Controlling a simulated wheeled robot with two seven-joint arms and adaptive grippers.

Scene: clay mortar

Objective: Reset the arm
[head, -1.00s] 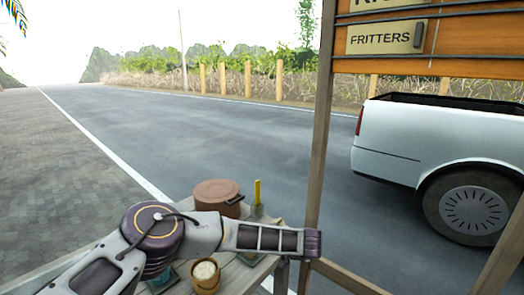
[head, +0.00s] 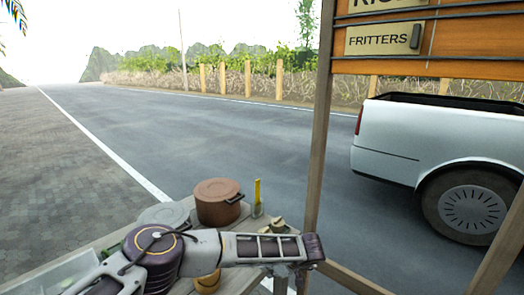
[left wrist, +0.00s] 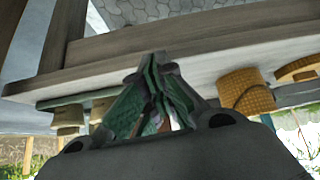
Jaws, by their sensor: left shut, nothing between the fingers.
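My left arm (head: 155,255) comes in from the lower left in the head view. Its forearm lies across the front of the table, and its wrist (head: 312,247) is by the wooden post. The gripper itself is mostly hidden below the wrist there. In the left wrist view my left gripper (left wrist: 157,62) is shut, its fingertips together with nothing between them. It shows in front of a wooden table edge (left wrist: 205,58). My right gripper is in neither view.
A tan cup (head: 207,283) is partly hidden by the forearm. A wooden post (head: 318,140) stands close to the wrist.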

